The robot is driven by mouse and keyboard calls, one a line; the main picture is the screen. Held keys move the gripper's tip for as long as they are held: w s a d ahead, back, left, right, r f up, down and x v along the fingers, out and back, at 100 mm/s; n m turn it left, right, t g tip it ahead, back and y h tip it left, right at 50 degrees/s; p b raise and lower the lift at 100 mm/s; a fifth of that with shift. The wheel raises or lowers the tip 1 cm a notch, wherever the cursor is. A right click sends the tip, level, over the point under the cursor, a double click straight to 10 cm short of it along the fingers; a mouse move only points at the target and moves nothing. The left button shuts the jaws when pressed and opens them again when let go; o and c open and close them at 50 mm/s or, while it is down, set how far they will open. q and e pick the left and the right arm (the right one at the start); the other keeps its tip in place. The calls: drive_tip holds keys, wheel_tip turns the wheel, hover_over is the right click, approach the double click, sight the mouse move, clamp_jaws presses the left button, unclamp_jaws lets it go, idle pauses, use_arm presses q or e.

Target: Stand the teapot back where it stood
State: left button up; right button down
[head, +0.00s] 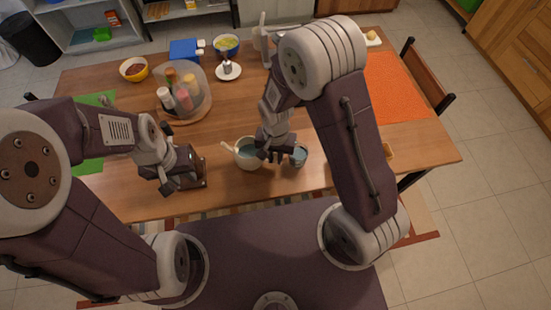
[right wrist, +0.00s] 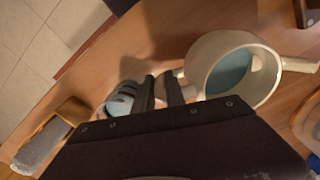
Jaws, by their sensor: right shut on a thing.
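The cream teapot (head: 247,160) is near the front middle of the table, its open top showing blue inside. In the right wrist view the teapot (right wrist: 205,60) has its spout pointing right and its handle side toward my fingers. My right gripper (head: 268,152) is shut on the teapot's handle; in the right wrist view the fingertips (right wrist: 160,88) are beside the pot. The pot looks about upright; whether its base touches the table is unclear. My left gripper (head: 172,185) is low at the left, by a dark box-like thing (head: 197,165); its jaw opening is unclear.
A small blue-filled cup (head: 300,157) stands just right of my right gripper. Spice dispensers (head: 184,98) stand on a round holder at left. Bowls, a blue box (head: 183,50) and a saucer (head: 228,73) are farther back. An orange mat (head: 395,85) lies at right.

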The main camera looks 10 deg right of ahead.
drive_tip(key=shift+w+f, duration=0.15)
drive_tip(key=shift+f, duration=0.55)
drive_tip(key=c, duration=1.4)
unclamp_jaws()
drive_tip(key=shift+f, duration=0.15)
